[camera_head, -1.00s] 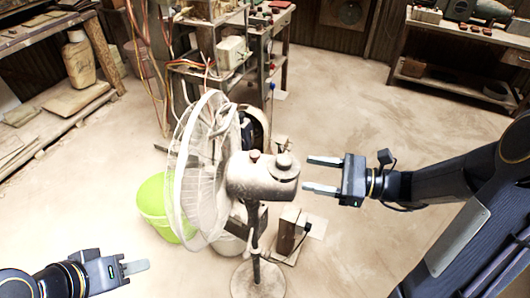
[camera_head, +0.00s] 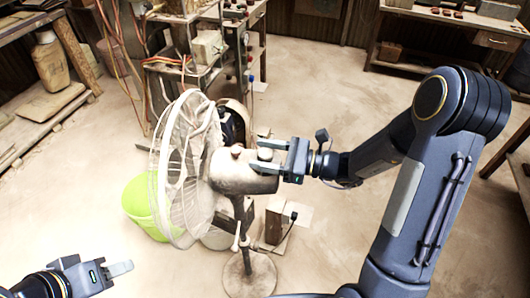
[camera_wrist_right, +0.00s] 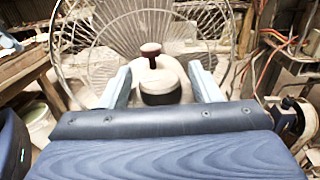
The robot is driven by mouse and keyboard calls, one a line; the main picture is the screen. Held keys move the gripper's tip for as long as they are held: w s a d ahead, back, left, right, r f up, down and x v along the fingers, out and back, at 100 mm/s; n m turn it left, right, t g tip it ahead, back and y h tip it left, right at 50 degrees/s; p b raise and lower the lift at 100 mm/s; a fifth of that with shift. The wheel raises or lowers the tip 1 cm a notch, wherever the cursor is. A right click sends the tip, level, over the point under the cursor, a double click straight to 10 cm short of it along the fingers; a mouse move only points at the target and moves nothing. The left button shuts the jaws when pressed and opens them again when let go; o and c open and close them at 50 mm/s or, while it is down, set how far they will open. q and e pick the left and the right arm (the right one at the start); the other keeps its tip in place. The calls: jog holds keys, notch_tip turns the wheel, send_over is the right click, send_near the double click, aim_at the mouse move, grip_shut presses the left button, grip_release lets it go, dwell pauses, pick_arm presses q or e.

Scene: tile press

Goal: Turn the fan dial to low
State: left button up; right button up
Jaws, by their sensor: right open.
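A dusty pedestal fan has a rounded motor housing (camera_head: 238,178) behind its wire cage (camera_head: 172,172). A squat round dial (camera_head: 265,154) sits on top of the housing; in the right wrist view it is a dark-sided cylinder (camera_wrist_right: 160,93).
A green bucket (camera_head: 138,205) stands behind the cage. The fan's round base (camera_head: 249,276) is on the floor, beside a small box (camera_head: 274,222). A cluttered workbench with hanging cables (camera_head: 180,62) stands behind. The floor at right is open.

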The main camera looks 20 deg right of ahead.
jog(key=shift+c, duration=0.5)
jog(key=c, duration=0.9)
jog(key=shift+g, duration=0.3)
jog(key=n+g+y, duration=0.1)
jog(key=n+g, duration=0.1)
jog(key=g, duration=0.1)
jog(key=n+g+y, duration=0.1)
jog(key=n+g, duration=0.1)
jog(key=g, duration=0.1)
jog(key=shift+n+g+p, duration=0.4)
jog(key=shift+n+g, duration=2)
jog(key=shift+g, duration=1)
jog(key=shift+g+h, duration=0.3)
